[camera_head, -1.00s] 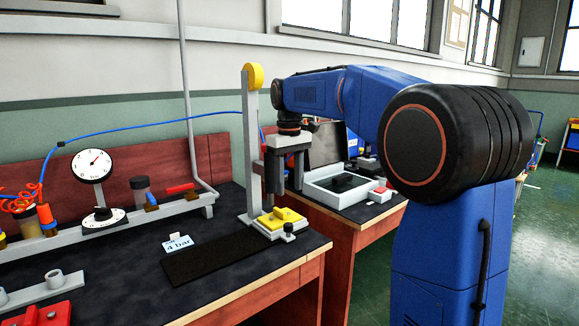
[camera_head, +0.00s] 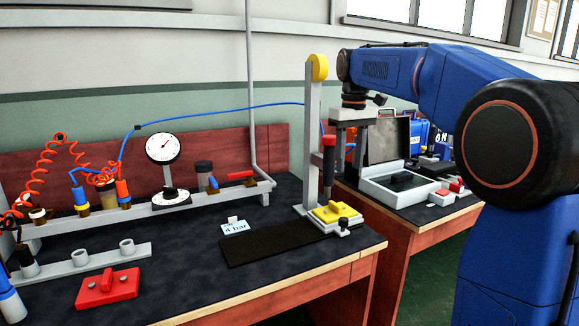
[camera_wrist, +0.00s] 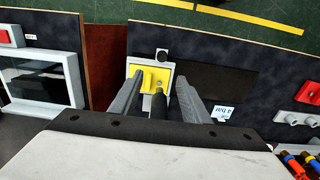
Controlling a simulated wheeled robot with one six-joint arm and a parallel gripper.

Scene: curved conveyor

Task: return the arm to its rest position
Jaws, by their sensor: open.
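My gripper (camera_head: 349,148) hangs fingers down at the end of my blue arm, right beside the grey post (camera_head: 313,140) with a yellow round top. Its two grey fingers are apart. In the wrist view my gripper (camera_wrist: 157,88) points at the yellow block (camera_wrist: 150,80) on the pale base plate. A dark rod with a red upper part (camera_head: 329,160) stands upright below the gripper, close to the post. In the wrist view a dark bar shows between the fingers; I cannot tell whether it touches them. The yellow block (camera_head: 336,211) sits at the post's foot.
The dark bench (camera_head: 190,270) holds a black mat (camera_head: 275,244), a "4 bar" card (camera_head: 234,227), a gauge (camera_head: 164,149), a red block (camera_head: 107,288) and hoses. A second table at the right carries an open grey case (camera_head: 400,190). Green floor is free beyond.

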